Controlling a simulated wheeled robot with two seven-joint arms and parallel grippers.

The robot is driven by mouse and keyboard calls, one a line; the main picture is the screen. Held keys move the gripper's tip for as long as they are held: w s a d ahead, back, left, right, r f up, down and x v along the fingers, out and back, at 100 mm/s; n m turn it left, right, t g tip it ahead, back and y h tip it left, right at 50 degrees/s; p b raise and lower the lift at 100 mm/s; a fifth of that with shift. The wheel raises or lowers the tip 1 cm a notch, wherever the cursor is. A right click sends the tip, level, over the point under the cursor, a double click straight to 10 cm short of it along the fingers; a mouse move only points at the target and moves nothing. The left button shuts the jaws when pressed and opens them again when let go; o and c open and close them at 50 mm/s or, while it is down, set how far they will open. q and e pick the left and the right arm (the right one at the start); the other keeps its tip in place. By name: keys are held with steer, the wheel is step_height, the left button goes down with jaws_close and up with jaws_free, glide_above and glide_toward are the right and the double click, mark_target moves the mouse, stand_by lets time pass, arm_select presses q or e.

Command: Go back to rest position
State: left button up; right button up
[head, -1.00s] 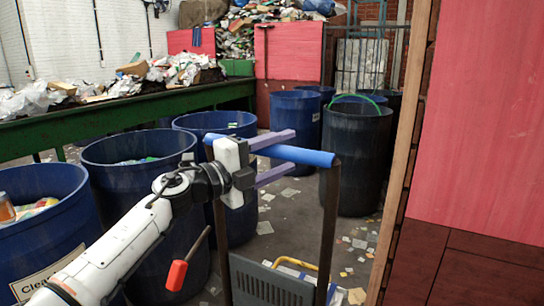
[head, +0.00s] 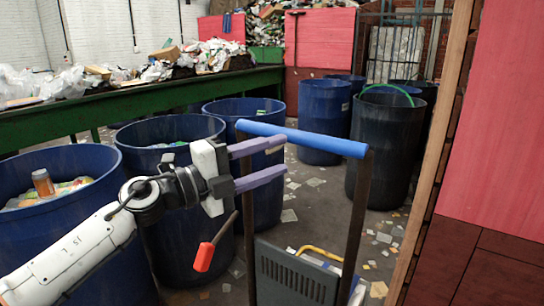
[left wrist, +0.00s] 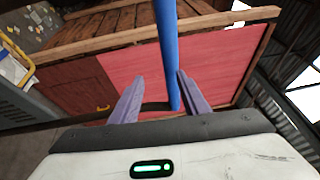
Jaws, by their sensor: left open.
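My left gripper (head: 283,156) is open, its two purple fingers pointing right in the head view. It is beside the blue handle bar (head: 310,139) of a cart (head: 295,275), with the upper finger just below the bar in the picture. In the left wrist view, the blue bar (left wrist: 165,45) shows in the gap between the open fingers (left wrist: 160,78). I cannot tell whether they touch it. Nothing is held in the fingers. My right gripper is not in view.
Blue bins (head: 165,132) stand left and behind my left arm; one dark bin (head: 385,150) stands at the back right. A green belt (head: 120,110) heaped with waste runs behind. A pink panel (head: 510,130) closes off the right. Litter lies on the floor.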

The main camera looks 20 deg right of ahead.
arm_select(q)
steer(key=s+a+f+n+t+y, duration=0.35)
steer(key=a+f+n, duration=0.35)
steer(key=f, duration=0.4)
steer(key=s+a+f+n+t+y, duration=0.25)
steer(key=a+f+n+y, duration=0.2)
steer(key=f+n, duration=0.55)
steer(key=s+a+f+n+t+y, duration=0.25)
steer(key=a+f+n, duration=0.5)
steer(key=f, duration=0.45)
steer(key=s+a+f+n+g+y, duration=0.2)
steer(key=s+a+f, duration=0.4)
steer(key=s+f, duration=0.3)
steer(key=s+a+f+n+g+y, duration=0.3)
steer(key=s+a+f, duration=0.3)
steer(key=s, duration=0.8)
step_height(320, 180, down, 4)
steer(key=shift+a+r+n+g, duration=0.3)
steer(key=shift+n+g, duration=0.15)
steer(key=shift+n, duration=0.2)
